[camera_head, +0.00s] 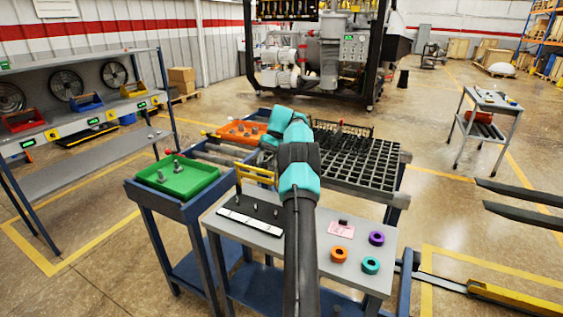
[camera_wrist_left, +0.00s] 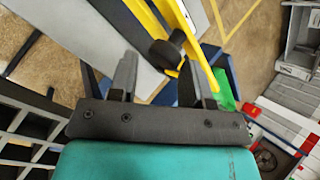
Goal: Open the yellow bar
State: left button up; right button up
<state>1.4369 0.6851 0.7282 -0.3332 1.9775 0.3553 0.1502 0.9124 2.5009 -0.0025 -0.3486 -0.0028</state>
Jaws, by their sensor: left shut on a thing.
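The yellow bar (camera_head: 257,175) stands over the back left of a small grey-topped table in the head view. In the left wrist view, the yellow bar (camera_wrist_left: 201,72) runs diagonally past a dark round knob (camera_wrist_left: 168,50) between my fingers. My left gripper (camera_wrist_left: 163,68) is shut on the yellow bar, with its two dark fingers on either side. The exact contact is partly hidden. In the head view, my left arm's teal wrist bends over behind the bar and hides most of the gripper. My right gripper is not in view.
The grey table (camera_head: 310,252) holds purple, orange and teal rings and a pink note (camera_head: 342,229). A green tray (camera_head: 178,178), an orange tray (camera_head: 240,132) and a dark grid rack (camera_head: 365,160) crowd the space around the arm.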

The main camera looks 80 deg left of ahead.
pick_arm(q)
jog(key=shift+w+f, duration=0.3)
jog(key=shift+f, duration=0.25)
jog(key=shift+w+f, duration=0.25)
jog(key=shift+f, duration=0.25)
dwell(1.2)
jog(key=o, duration=1.1)
jog(key=shift+w+a, duration=0.1)
jog(key=shift+w, duration=0.1)
jog(key=shift+s, duration=0.1)
jog(key=shift+c, duration=0.2)
jog(key=shift+s, duration=0.2)
jog(key=shift+r, duration=0.15)
